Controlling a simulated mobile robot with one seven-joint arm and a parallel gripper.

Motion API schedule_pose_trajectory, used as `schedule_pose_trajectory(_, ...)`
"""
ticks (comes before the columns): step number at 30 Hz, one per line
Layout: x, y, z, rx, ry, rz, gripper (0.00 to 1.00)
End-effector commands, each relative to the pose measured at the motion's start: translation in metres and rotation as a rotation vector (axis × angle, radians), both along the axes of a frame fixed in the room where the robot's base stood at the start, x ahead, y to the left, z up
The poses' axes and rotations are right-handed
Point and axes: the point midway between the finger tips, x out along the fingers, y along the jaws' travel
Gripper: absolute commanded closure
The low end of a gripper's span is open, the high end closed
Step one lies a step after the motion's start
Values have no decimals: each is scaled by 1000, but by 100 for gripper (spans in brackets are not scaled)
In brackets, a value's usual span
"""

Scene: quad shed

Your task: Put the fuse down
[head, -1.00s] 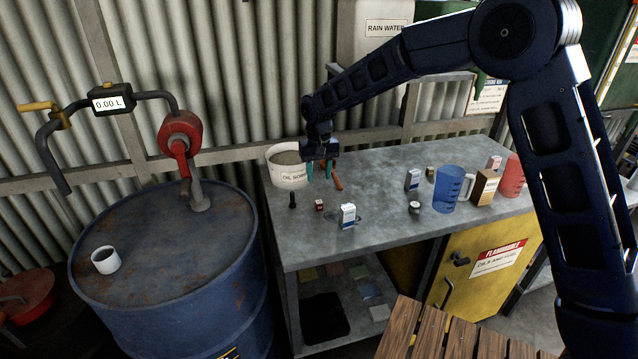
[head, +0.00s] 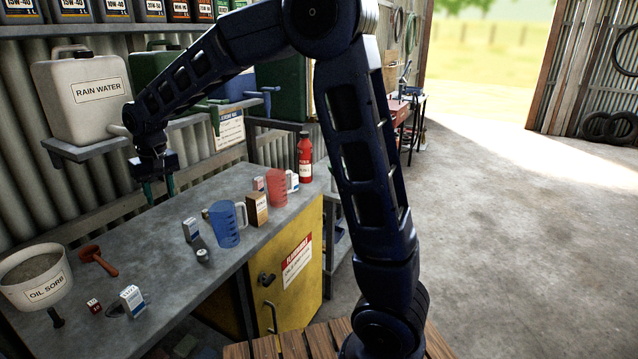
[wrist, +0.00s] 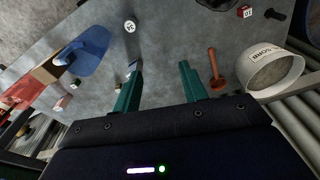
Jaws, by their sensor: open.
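A small red block (head: 94,306) with a white number label lies on the grey workbench (head: 160,270); it may be the fuse, but I cannot be sure. It also shows at the top of the wrist view (wrist: 244,11). My gripper (head: 160,190) is above the back of the bench, right of and behind the red block. In the wrist view its two green fingers (wrist: 160,78) are spread apart with nothing between them. The red block lies clear of the fingers.
A rain water can (head: 85,95) is on the shelf. The bench middle has free room.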

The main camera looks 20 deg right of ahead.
Motion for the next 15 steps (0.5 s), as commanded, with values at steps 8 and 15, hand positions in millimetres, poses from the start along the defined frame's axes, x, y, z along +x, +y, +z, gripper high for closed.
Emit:
schedule_pose_trajectory(8, 10, -135, 48, 36, -54, -127, 57)
schedule_pose_trajectory(15, -10, -239, 71, 57, -105, -230, 57)
